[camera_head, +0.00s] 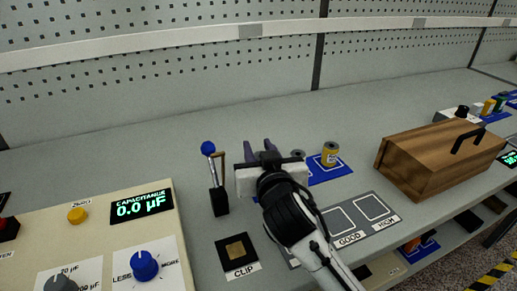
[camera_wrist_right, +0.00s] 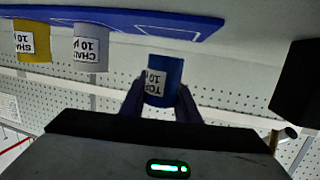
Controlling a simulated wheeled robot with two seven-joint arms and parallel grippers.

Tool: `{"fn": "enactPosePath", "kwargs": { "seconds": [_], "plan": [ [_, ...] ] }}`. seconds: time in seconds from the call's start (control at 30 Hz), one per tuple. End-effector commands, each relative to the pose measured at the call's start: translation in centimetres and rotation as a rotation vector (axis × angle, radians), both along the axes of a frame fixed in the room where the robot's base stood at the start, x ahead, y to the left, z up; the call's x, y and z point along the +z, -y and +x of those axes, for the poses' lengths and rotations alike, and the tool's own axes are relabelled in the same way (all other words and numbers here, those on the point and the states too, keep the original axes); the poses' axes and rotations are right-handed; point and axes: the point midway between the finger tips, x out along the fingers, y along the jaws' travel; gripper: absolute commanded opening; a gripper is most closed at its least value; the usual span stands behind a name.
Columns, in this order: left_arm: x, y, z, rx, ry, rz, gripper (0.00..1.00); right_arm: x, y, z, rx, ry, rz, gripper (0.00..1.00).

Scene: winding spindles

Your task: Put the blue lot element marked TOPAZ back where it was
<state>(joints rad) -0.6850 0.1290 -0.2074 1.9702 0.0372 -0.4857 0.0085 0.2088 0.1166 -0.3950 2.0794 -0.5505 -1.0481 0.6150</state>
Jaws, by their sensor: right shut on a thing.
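My right gripper (camera_head: 260,150) is over the bench beside the blue mat (camera_head: 345,170). In the wrist view, which is upside down, its fingers (camera_wrist_right: 161,100) are shut on a blue element (camera_wrist_right: 165,72). Its white label shows only in part, with letters like "TOP" and "10". The gripper hides this element in the head view. A yellow element (camera_head: 330,153) and a grey element (camera_head: 298,155) stand on the mat. They also show in the wrist view, yellow (camera_wrist_right: 33,40) and grey (camera_wrist_right: 91,48). A gap shows between the held element and the mat. My left gripper is not in view.
A lever with a blue knob (camera_head: 208,148) and a CLIP pad (camera_head: 237,252) stand left of my arm. A grey tray marked GOOD and HIGH (camera_head: 393,217) is in front of the mat. A wooden box (camera_head: 430,160) stands right. The capacitance display (camera_head: 141,205) reads 0.0 µF.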

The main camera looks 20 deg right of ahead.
Motion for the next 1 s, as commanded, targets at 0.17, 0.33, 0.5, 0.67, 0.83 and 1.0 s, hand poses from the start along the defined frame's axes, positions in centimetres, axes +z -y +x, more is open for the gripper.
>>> {"fn": "enactPosePath", "kwargs": {
  "seconds": [0.17,0.33,0.5,0.67,0.83,1.0],
  "plan": [
    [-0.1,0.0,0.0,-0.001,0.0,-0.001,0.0,-1.0,-0.1,-0.1,0.0,-0.02,-0.002,0.47],
    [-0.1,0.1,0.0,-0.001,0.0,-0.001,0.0,-1.2,-0.1,-0.1,0.0,-0.024,-0.002,0.47],
    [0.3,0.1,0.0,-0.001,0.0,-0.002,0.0,-0.7,-0.1,-0.1,0.001,-0.024,-0.003,0.47],
    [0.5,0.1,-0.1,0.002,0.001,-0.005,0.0,0.3,-0.4,-1.5,0.004,-0.022,0.001,0.47],
    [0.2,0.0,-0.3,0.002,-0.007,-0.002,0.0,1.3,-1.0,-5.3,0.002,-0.018,0.003,0.47],
    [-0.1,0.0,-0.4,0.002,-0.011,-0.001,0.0,2.2,-1.5,-8.7,0.001,-0.015,0.003,0.47]
  ]
}}
